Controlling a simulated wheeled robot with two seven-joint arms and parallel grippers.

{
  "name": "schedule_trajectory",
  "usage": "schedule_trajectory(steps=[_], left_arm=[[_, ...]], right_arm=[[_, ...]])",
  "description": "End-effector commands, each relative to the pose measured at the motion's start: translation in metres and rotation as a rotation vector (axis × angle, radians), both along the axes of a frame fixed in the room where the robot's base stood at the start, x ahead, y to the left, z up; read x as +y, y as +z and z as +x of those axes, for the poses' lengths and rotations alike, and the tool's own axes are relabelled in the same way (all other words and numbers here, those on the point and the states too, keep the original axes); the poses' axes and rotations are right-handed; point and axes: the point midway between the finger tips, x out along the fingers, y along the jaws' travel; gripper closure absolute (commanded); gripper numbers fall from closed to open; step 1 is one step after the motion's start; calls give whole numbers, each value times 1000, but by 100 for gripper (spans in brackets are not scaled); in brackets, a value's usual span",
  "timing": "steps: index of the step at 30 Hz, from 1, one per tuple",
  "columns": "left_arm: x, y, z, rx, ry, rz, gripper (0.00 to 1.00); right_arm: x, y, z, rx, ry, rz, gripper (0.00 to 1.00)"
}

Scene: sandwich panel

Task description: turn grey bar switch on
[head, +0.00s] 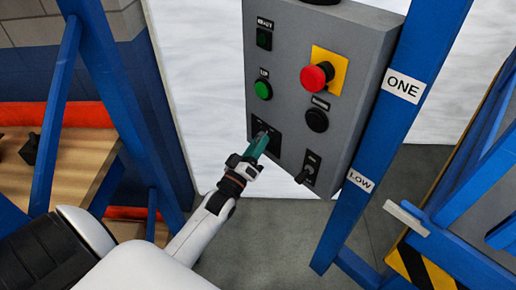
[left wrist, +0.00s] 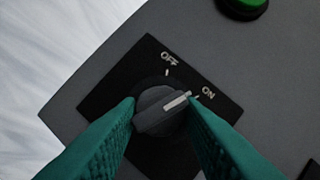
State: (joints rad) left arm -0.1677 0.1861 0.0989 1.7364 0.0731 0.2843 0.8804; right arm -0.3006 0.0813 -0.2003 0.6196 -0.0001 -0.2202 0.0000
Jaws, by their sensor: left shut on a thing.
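The grey bar switch (left wrist: 158,112) is a round dark knob with a raised bar on a black square plate (left wrist: 215,92). The plate is marked OFF and ON. The white line on the bar points right and slightly up, toward the ON mark. My left gripper (left wrist: 162,106) has its green fingers on both sides of the bar, shut on it. In the head view my left gripper (head: 263,141) reaches the black plate at the panel's lower left, and its fingers hide most of the switch. My right gripper is not in view.
The grey panel (head: 349,50) also carries a red mushroom button (head: 316,76), a green UP button (head: 263,90), a black button (head: 316,120) and another switch (head: 307,171) at lower right. A blue post (head: 416,60) stands along the panel's right. A wooden shelf (head: 75,165) is at left.

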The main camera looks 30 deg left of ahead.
Motion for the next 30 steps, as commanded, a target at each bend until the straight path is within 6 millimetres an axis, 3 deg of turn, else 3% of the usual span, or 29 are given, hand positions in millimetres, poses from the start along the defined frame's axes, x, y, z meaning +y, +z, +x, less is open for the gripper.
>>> schedule_trajectory(steps=[12,28,29,30], left_arm=[[1,-3,0,-38,0,176,89],[2,-2,0,-43,1,199,89],[2,-2,0,-43,1,199,63],[2,-2,0,-43,0,198,57]], right_arm=[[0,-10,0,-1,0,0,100],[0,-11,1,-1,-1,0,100],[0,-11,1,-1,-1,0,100],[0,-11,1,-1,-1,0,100]])
